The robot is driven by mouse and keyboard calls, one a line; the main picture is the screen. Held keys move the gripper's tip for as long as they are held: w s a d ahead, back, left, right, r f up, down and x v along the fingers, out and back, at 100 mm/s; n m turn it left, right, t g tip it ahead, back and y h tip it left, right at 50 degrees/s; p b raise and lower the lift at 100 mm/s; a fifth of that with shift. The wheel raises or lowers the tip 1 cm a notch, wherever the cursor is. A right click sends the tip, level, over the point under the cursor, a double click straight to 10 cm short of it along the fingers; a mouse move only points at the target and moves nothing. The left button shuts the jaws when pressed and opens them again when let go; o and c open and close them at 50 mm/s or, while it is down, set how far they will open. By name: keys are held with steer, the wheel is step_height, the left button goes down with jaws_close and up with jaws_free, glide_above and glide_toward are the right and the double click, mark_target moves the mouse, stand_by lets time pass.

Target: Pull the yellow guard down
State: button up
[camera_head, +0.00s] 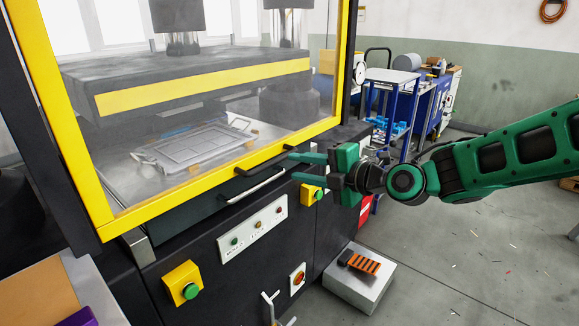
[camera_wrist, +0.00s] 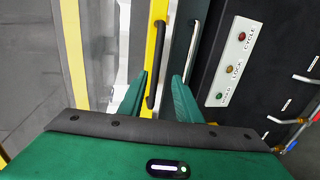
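The yellow guard (camera_head: 215,172) is a yellow frame around a clear pane on the front of a black press. Its lower edge stands above the press's front panel. A black bar handle (camera_head: 262,162) sits on that lower edge; in the wrist view the handle (camera_wrist: 157,50) runs upright along the yellow bar (camera_wrist: 150,75). My gripper (camera_head: 293,167) is open, its two green fingers pointing at the right end of the handle. In the wrist view my gripper (camera_wrist: 160,76) has the handle's near end between the fingers in the picture. Contact cannot be told.
A second, silver handle (camera_head: 255,186) lies just below, close to my right finger in the wrist view (camera_wrist: 194,50). A button panel (camera_head: 252,229) and yellow button boxes (camera_head: 183,283) are on the press front. A grey step box (camera_head: 360,283) stands on the floor.

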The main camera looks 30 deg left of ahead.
steer(key=shift+v, duration=1.2)
steer(key=shift+w+d, duration=0.1)
steer(key=d+f+m+t+h, duration=0.1)
steer(key=d+f+m+h, duration=0.4)
steer(key=d, duration=0.8)
steer(key=w+d+m+h, duration=0.15)
steer(key=d+m, duration=0.55)
steer(key=d, duration=0.7)
steer(key=d+f+m+t+h, duration=0.1)
steer(key=d+f+m+h, duration=0.35)
steer(key=d, duration=0.85)
steer(key=s+d+m+g+h, duration=0.35)
steer(key=s+d+m, duration=0.9)
steer(key=d, duration=0.45)
steer(key=s+d+m+g, duration=0.1)
steer(key=s+d+m, duration=0.2)
steer(key=s+m, duration=0.2)
steer(key=s+d+m+g, duration=0.1)
steer(key=s+d+m, duration=0.2)
steer(key=s, duration=0.9)
steer(key=shift+d+f+m, duration=0.15)
steer(key=shift+d+m, duration=0.2)
steer(key=shift+m, duration=0.85)
